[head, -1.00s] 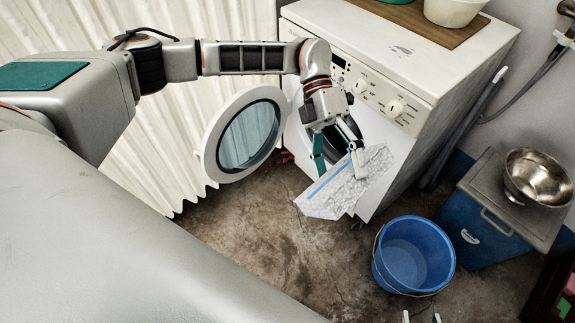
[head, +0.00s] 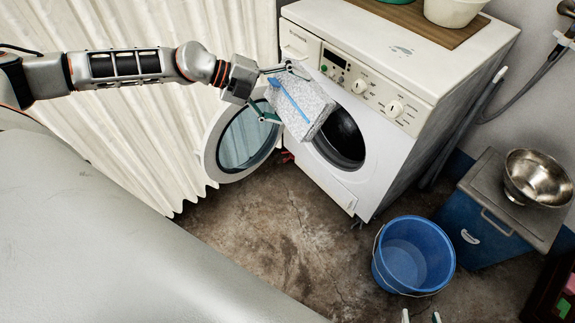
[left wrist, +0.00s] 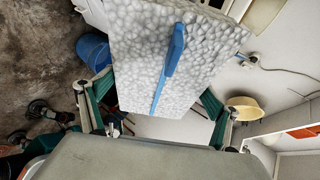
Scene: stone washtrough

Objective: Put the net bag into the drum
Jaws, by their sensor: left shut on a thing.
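The net bag (head: 308,106) is a whitish, pebble-textured flat block with a blue strip. My left gripper (head: 280,92) is shut on it, with one finger at each side; the bag fills the middle of the left wrist view (left wrist: 195,60). The drum (head: 345,143) shows as a dark round opening in the white washing machine's front. The bag is in front of the opening's upper left and hides part of it. Two fingertips of my right gripper (head: 421,318) show apart at the bottom edge of the head view, with nothing seen between them.
The washing machine door (head: 248,138) stands open to the left, close below my left gripper. A blue bucket (head: 413,256) stands on the floor. A blue cabinet (head: 487,232) with a metal bowl (head: 538,177) is at the right. A pleated curtain (head: 150,150) hangs behind.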

